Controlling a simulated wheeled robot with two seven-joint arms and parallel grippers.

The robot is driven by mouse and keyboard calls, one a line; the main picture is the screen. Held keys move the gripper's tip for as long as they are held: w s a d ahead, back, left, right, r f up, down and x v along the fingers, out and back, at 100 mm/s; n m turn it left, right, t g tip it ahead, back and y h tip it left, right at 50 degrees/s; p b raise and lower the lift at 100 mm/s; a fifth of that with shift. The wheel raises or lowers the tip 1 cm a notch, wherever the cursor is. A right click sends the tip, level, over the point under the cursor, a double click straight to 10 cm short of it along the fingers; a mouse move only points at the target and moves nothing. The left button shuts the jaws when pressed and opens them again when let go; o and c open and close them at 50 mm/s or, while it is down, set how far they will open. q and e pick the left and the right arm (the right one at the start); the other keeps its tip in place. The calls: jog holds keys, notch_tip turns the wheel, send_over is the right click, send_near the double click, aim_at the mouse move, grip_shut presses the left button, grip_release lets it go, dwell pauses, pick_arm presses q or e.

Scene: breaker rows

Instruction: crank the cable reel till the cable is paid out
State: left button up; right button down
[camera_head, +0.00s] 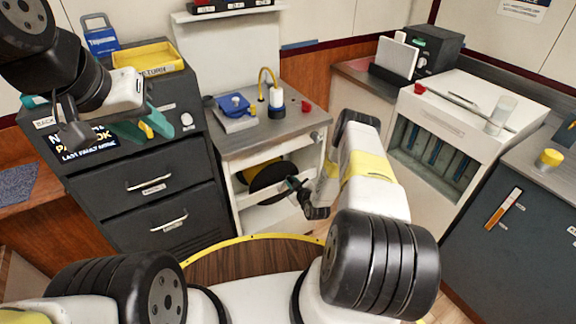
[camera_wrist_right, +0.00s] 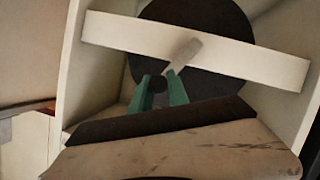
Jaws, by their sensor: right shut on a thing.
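The cable reel (camera_head: 270,182) is a black disc with yellow behind its edge, inside the open white cabinet under the middle counter. In the right wrist view the reel (camera_wrist_right: 200,25) is dark behind a white crossbar (camera_wrist_right: 240,62). A pale grey crank handle (camera_wrist_right: 183,55) sticks out in front of the crossbar. My right gripper (camera_wrist_right: 160,82) has its teal fingers shut on the handle's near end; in the head view it (camera_head: 293,183) is at the cabinet opening. My left gripper (camera_head: 148,128) has teal fingers apart above the dark console at left. No paid-out cable can be made out.
A yellow tray (camera_head: 146,58) lies on the dark drawer unit. A blue device (camera_head: 235,106) and a white-blue canister with a yellow hose (camera_head: 276,97) stand on the middle counter. A white cabinet (camera_head: 460,105) is at right. The cabinet's walls closely flank my right gripper.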

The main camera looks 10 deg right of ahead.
jog(key=shift+s+a+r+n+t+h, duration=0.15)
jog(key=shift+s+a+n+t+h, duration=0.15)
jog(key=shift+a+n, duration=0.35)
jog(key=shift+s+a+r+n+t+h, duration=0.1)
jog(key=shift+s+a+n+t+h, duration=0.15)
jog(key=shift+a+n+h, duration=0.35)
jog(key=shift+s+a+r+n+t+h, duration=0.15)
jog(key=shift+s+a+n+t+h, duration=0.1)
jog(key=shift+a+n, duration=0.5)
jog(key=shift+d, duration=0.1)
jog(key=c, duration=1.3)
grip_release()
jog(key=shift+o, duration=0.2)
jog(key=shift+w, duration=0.1)
jog(key=v, duration=0.8)
